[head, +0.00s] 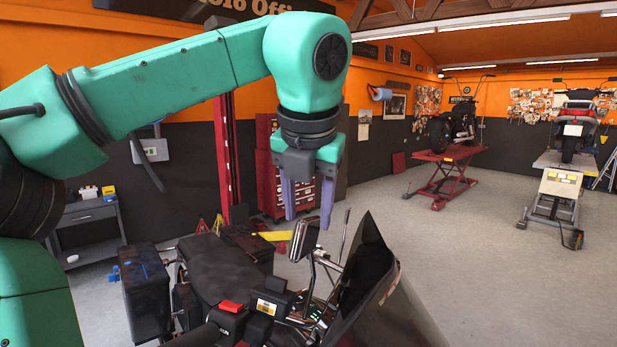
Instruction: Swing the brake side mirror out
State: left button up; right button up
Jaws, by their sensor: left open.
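A motorcycle stands below me, its dark seat (220,270) behind and its dark windshield (368,268) at right. A dark, boxy mirror-like part (304,240) stands on a chrome stem between seat and windshield. I take it for a mirror, but cannot tell for certain that it is the brake side one. My right gripper is not in view.
Near handlebar controls with a red part (232,306) lie at the bottom. A black side case (146,290) and a grey cart (88,218) are at left. A red tool cabinet (268,165) stands behind. Two lifted motorcycles (455,125) (575,125) are far right, with open floor before them.

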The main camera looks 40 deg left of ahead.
pick_arm(q)
jog(key=p+v, duration=0.1)
jog(key=v, duration=0.7)
jog(key=shift+d, duration=0.1)
